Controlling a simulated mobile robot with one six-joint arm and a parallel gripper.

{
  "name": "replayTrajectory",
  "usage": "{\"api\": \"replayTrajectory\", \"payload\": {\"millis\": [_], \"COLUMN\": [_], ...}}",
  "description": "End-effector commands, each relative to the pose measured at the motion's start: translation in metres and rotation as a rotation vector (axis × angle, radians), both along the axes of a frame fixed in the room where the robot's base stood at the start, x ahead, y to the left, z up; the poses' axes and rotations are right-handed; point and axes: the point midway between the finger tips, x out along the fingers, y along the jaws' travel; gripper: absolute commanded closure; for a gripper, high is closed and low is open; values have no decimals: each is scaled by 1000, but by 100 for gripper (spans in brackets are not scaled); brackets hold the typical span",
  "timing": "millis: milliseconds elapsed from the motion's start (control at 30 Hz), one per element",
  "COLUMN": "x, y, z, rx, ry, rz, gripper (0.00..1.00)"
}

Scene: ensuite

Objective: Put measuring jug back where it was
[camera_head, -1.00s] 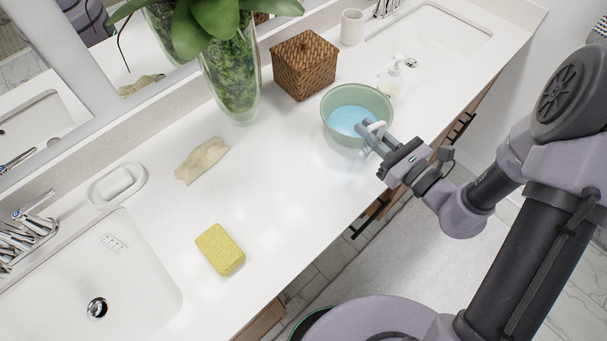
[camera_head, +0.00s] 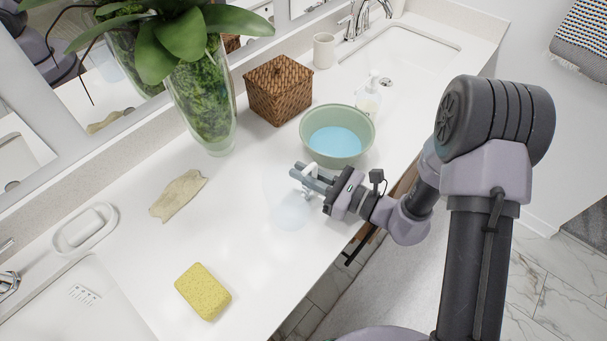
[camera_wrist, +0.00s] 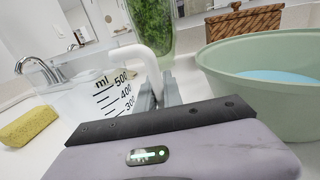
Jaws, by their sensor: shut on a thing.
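The measuring jug (camera_head: 287,208) is clear, with a white handle, and shows faintly in the head view, left of and in front of the green bowl. In the wrist view the jug (camera_wrist: 112,98) shows black "ml" marks such as 500 and 400 and looks roughly upright. My gripper (camera_head: 304,178) is shut on its white handle, which also shows in the wrist view between the fingers (camera_wrist: 158,92). I cannot tell whether the jug's base touches the counter.
The green bowl (camera_head: 313,140) of blue water stands close right of the jug. A yellow sponge (camera_head: 203,291), a beige cloth (camera_head: 178,195), a wicker box (camera_head: 278,90), a plant vase (camera_head: 204,105) and a soap dispenser (camera_head: 368,98) stand around. The counter (camera_head: 225,235) between sponge and jug is clear.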

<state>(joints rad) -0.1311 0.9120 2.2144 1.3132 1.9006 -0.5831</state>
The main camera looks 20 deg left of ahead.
Motion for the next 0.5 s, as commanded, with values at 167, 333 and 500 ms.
{"api": "replayTrajectory", "payload": {"millis": [167,333,500], "x": [0,0,0], "y": [0,0,0], "z": [-5,-3,-3], "rx": [0,0,0], "ry": [0,0,0], "rz": [0,0,0], "gripper": [100,67,67]}}
